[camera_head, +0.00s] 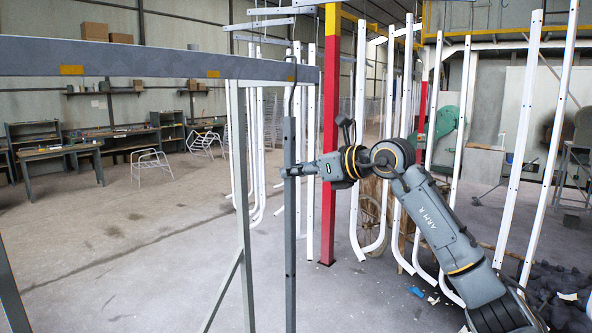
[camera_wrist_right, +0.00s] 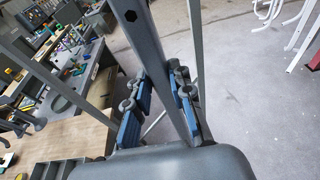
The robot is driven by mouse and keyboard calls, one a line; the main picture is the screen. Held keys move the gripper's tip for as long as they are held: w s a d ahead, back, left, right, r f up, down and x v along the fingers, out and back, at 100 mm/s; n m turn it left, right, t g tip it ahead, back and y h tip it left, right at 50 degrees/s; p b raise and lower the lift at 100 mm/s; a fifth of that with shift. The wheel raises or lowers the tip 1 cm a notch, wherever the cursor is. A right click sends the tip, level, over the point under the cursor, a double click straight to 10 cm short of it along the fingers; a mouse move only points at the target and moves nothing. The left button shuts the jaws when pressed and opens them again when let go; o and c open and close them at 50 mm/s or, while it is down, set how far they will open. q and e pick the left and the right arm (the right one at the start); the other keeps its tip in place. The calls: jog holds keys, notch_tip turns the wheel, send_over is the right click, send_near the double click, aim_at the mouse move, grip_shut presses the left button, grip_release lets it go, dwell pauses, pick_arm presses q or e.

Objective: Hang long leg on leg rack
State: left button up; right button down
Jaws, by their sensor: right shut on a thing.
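The long leg (camera_head: 290,235) is a grey square bar, held upright in front of the rack. My right gripper (camera_head: 287,171) is shut on it in its upper part. In the right wrist view the leg (camera_wrist_right: 158,60) runs between the blue finger pads of my right gripper (camera_wrist_right: 160,98). The leg rack (camera_head: 130,64) is a long grey beam with small orange marks. A thin dark hook (camera_head: 290,97) shows between the beam's right end and the leg's top; I cannot tell whether the leg hangs on it. My left gripper is not in view.
A grey rack post (camera_head: 243,190) with a diagonal brace stands just left of the leg. A red and yellow column (camera_head: 331,140) and several hanging white bent tubes (camera_head: 357,150) are behind. Workbenches (camera_head: 60,152) stand far left. Open floor (camera_head: 120,250) lies between.

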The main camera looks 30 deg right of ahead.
jog(key=shift+f, duration=0.35)
jog(key=c, duration=1.1)
grip_release()
jog(key=shift+s+r, duration=0.1)
jog(key=b+v, duration=0.3)
jog(key=v, duration=0.5)
dwell(0.3)
